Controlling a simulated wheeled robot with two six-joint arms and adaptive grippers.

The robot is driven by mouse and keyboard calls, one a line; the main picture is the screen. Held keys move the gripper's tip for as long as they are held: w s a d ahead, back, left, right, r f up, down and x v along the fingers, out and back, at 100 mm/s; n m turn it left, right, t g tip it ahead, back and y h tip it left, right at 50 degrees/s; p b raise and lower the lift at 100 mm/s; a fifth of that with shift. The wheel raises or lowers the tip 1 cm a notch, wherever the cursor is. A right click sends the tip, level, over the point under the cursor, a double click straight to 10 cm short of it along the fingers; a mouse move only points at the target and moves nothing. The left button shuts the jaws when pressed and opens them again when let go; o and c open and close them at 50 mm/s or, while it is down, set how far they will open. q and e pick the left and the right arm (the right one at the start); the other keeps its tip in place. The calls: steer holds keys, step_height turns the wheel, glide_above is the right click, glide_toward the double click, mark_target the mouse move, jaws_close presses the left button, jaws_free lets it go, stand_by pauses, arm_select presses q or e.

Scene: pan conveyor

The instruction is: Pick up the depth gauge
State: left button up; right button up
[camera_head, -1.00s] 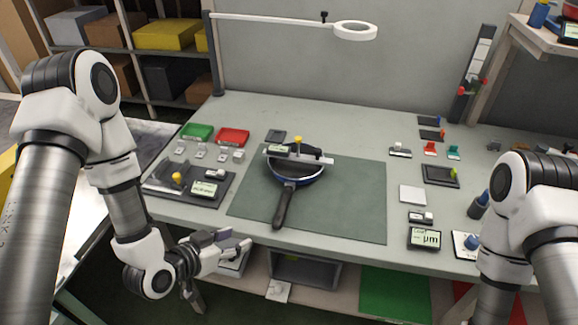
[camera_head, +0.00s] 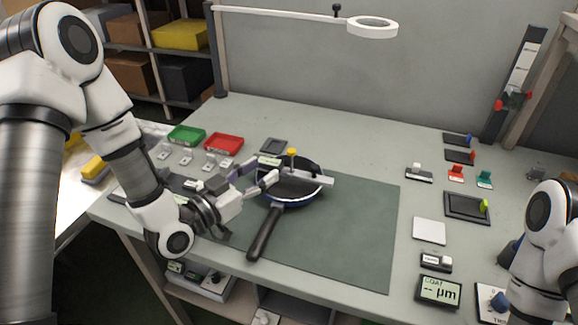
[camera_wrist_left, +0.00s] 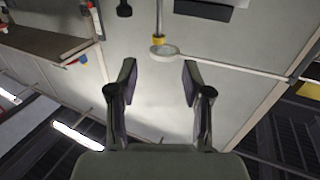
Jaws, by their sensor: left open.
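The depth gauge (camera_head: 314,180) lies across the rim of a dark frying pan (camera_head: 284,203). It has a pale flat bar and a yellow-topped stem (camera_head: 292,152) standing up near its middle. My left gripper (camera_head: 270,169) is open at the gauge's left end, and its fingers partly hide that end and the pan's rim. I cannot tell whether they touch the gauge. In the left wrist view the two fingers (camera_wrist_left: 158,78) stand apart with nothing gripped between them. My right gripper is not in view; only part of the right arm shows at the right edge.
The pan rests on a green mat (camera_head: 350,245), its handle (camera_head: 263,235) pointing toward the front. Green (camera_head: 187,136) and red (camera_head: 223,144) trays stand at the left. A magnifier lamp (camera_head: 372,27) hangs above the back. A display (camera_head: 438,292) and small gauges fill the right.

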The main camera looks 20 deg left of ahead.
mark_target(292, 150)
arm_select(q)
steer(key=p+x, duration=0.1)
steer(key=x, duration=0.9)
steer(key=shift+d, duration=0.15)
steer(key=shift+c, duration=1.1)
jaws_close()
